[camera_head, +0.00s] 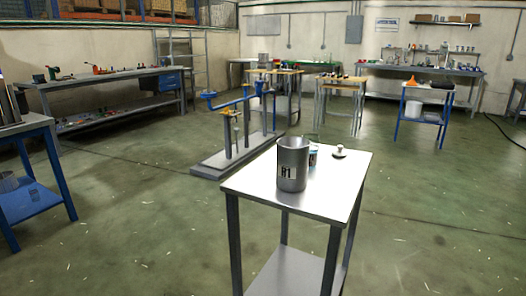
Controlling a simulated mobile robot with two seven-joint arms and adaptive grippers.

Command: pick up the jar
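A grey metal cylindrical jar (292,164) stands upright near the middle of a small light-topped table (252,186). A small pale object (339,152) with a knob-like top sits farther right on the same tabletop. Neither of my grippers shows in this view.
A blue and grey pipe stand (238,120) rests on the floor behind the table. A blue-legged table (38,125) is at the left edge. Cluttered workbenches (110,75) line the walls. Open green floor (440,220) lies to the right.

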